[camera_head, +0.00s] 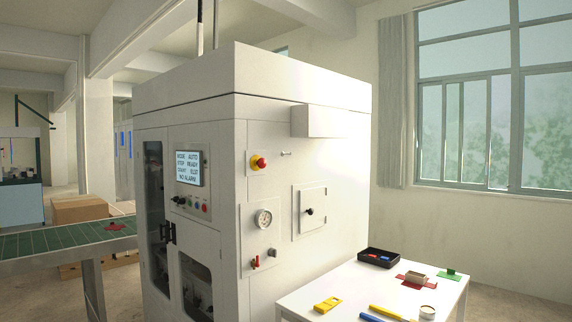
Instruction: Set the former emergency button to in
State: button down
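The former (305,85) is a large white cabinet in the middle of the view. Its emergency button (261,163) is a red knob on a yellow base, set on a pale plate high on the right-hand side face. The red knob seems to stand out from its base, but it is too small to be sure how far. Nothing covers it. My gripper is not in view.
Below the button are a round gauge (264,219), a red valve handle (255,263) and a small hatch (311,200) with a black knob. A white table (345,285) with a black tray (379,257) and tools stands at the lower right. A green conveyor (60,240) is at left.

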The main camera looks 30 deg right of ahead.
aim_at(262, 163)
jog(key=i, duration=0.95)
jog(key=u, duration=0.25)
